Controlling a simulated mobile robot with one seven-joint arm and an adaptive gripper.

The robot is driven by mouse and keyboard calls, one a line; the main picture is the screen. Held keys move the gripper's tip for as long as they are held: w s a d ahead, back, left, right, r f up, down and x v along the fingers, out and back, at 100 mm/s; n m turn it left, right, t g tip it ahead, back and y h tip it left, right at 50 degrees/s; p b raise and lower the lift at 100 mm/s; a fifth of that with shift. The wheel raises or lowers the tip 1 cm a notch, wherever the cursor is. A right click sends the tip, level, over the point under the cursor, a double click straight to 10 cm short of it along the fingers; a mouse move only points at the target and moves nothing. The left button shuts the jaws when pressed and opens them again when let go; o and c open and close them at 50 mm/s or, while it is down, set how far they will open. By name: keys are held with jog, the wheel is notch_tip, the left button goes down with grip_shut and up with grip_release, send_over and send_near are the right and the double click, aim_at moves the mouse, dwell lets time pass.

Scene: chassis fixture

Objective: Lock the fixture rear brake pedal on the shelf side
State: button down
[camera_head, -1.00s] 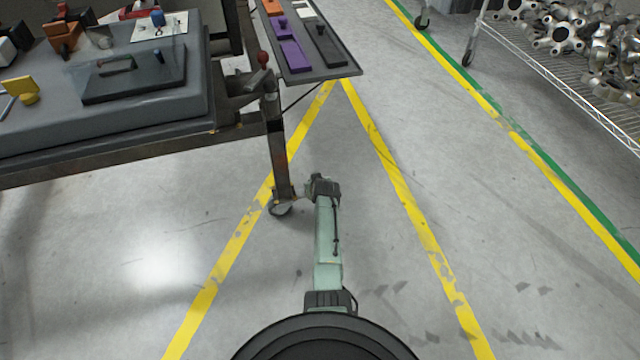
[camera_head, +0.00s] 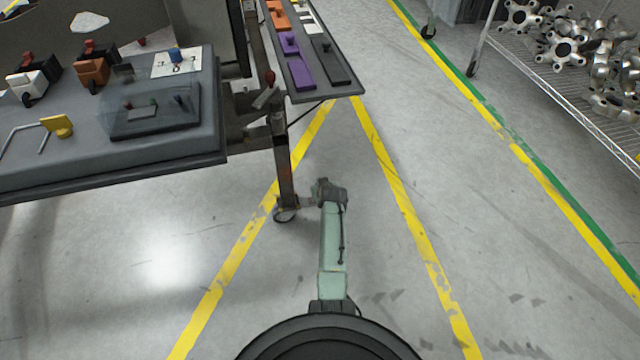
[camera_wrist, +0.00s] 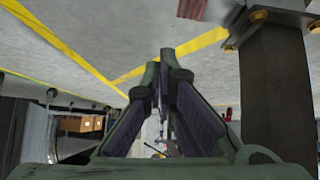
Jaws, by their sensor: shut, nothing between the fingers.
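The fixture is a grey-topped bench (camera_head: 190,145) at the left of the head view, standing on a dark leg (camera_head: 284,165) with a caster (camera_head: 285,214) at its foot. My gripper (camera_head: 328,190) is low, just right of that leg, and its fingers are too small to read there. In the wrist view my gripper (camera_wrist: 164,62) is shut and empty. The leg (camera_wrist: 273,100) rises close on the right, with a bolted plate (camera_wrist: 262,18) at the top edge. A red, ribbed piece (camera_wrist: 192,8) beside the plate may be the brake pedal; it is cut off by the frame.
A side panel (camera_head: 350,85) with purple, orange and black parts overhangs above my gripper. A wire shelf (camera_head: 560,95) with metal castings stands at upper right. The floor between the fixture and the shelf is clear, with yellow lines (camera_head: 412,215).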

jog(key=d+p+v, duration=0.1)
jog(key=p+v, duration=0.5)
jog(key=v, duration=0.1)
jog(key=shift+r+p, duration=0.2)
jog(key=shift+p, duration=0.1)
dwell(0.3)
